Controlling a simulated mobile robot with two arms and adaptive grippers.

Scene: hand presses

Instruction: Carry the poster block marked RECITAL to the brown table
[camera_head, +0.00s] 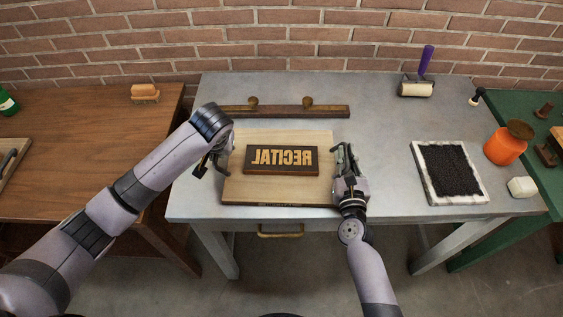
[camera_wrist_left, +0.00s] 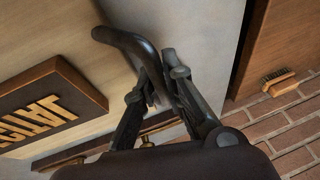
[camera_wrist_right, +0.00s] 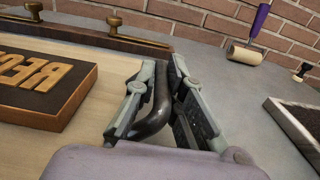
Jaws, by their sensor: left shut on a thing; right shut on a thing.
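The poster block marked RECITAL is a pale wooden board (camera_head: 285,193) with a dark plate (camera_head: 251,166) on it. The plate carries raised, mirrored tan letters, partly visible in both wrist views. The block is over the grey table; I cannot tell whether it touches the top. My left gripper (camera_head: 214,163) is shut on the dark handle (camera_wrist_left: 128,42) at the block's left side. My right gripper (camera_head: 347,172) is shut on the dark handle (camera_wrist_right: 157,108) at its right side. The brown table (camera_head: 60,115) stands to the left.
A dark bar with two brass knobs (camera_head: 290,111) lies behind the block on the grey table (camera_head: 390,195). A brush (camera_head: 145,93) stands at the brown table's back. A roller (camera_head: 416,89), black inked tray (camera_head: 451,172) and orange jar (camera_head: 505,147) are right. The brown table's middle is clear.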

